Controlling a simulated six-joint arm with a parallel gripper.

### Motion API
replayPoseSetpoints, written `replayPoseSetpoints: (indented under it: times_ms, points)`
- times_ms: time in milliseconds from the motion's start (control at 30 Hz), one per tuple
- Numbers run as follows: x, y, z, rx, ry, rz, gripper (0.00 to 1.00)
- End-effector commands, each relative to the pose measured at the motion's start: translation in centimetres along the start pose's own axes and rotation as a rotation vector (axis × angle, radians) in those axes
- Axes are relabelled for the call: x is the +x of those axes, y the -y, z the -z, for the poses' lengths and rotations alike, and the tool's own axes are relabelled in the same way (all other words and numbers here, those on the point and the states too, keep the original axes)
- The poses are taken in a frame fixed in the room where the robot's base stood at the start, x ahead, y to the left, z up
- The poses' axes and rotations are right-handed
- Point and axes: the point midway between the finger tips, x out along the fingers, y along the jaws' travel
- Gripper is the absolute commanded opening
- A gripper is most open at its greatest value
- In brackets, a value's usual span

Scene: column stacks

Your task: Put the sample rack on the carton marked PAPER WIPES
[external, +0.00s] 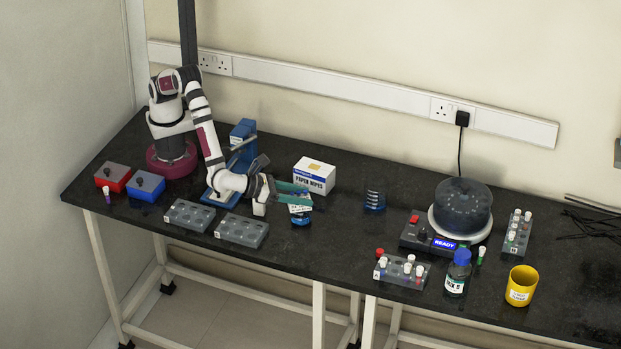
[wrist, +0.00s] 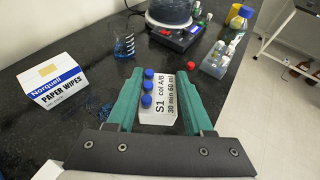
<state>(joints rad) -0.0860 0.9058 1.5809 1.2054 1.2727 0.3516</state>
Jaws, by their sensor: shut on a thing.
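The sample rack (wrist: 158,108) is a white block with a printed label, "S1 col A/B 30 min 60 ml", and blue caps along its left side in the wrist view. My gripper (wrist: 160,76) is shut on it, with one green finger on each side. In the external view my gripper (external: 300,193) is in front of the carton, and the rack (external: 299,208) shows partly below the fingers. The white and blue carton marked PAPER WIPES (external: 314,176) stands upright behind my gripper. It also shows at the left in the wrist view (wrist: 54,84), with a tan patch on its top.
A blue-marked beaker (external: 374,201) stands right of the carton. A small blue object (external: 300,221) shows below the rack; I cannot tell what it is. Grey block racks (external: 242,230) lie front left. A centrifuge (external: 461,210) stands right. The black bench around the carton is mostly clear.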

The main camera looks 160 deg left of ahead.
Motion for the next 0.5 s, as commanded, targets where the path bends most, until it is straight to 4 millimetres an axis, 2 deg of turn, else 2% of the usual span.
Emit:
replayPoseSetpoints:
  times_ms: [167, 300, 433, 500]
  points:
    - [-0.4, -7.0, -3.0, -0.111, 0.007, -0.231, 0.0]
    - [-1.8, -12.9, -4.7, -0.185, 0.007, -0.429, 0.0]
    - [-2.9, -16.1, -5.4, -0.218, 0.003, -0.542, 0.0]
    - [-2.5, -17.2, -5.4, -0.224, 0.002, -0.567, 0.0]
